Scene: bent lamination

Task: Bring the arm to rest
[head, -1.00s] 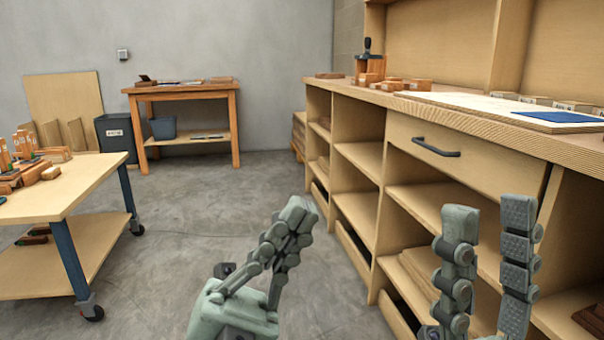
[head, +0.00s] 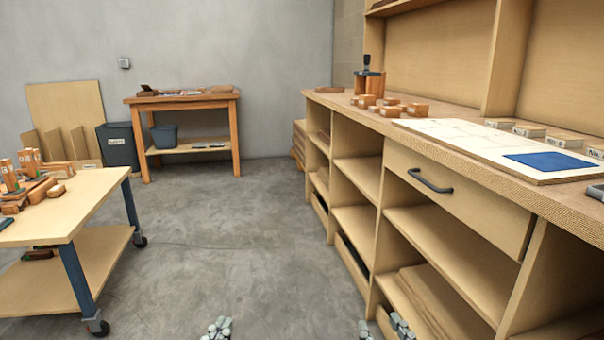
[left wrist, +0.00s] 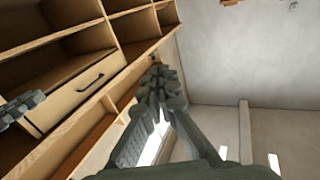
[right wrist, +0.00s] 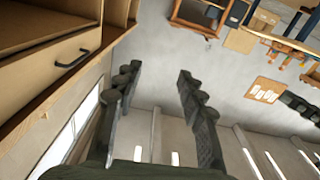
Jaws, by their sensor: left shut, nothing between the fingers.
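My left gripper (head: 217,328) shows only as fingertips at the bottom edge of the head view, over the floor. In the left wrist view its fingers (left wrist: 158,75) come together, with nothing between them. My right gripper (head: 383,328) shows as two separate fingertips at the bottom edge of the head view, near the bench front. In the right wrist view its fingers (right wrist: 156,74) stand wide apart and empty. Both grippers are apart from the furniture as far as I can see.
A long wooden bench (head: 455,152) with open shelves runs along the right, bearing blocks and a white board (head: 465,140) with a blue patch (head: 550,161). A wheeled cart (head: 85,188) with wooden parts stands left. A small table (head: 182,98) stands behind. The floor between is clear.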

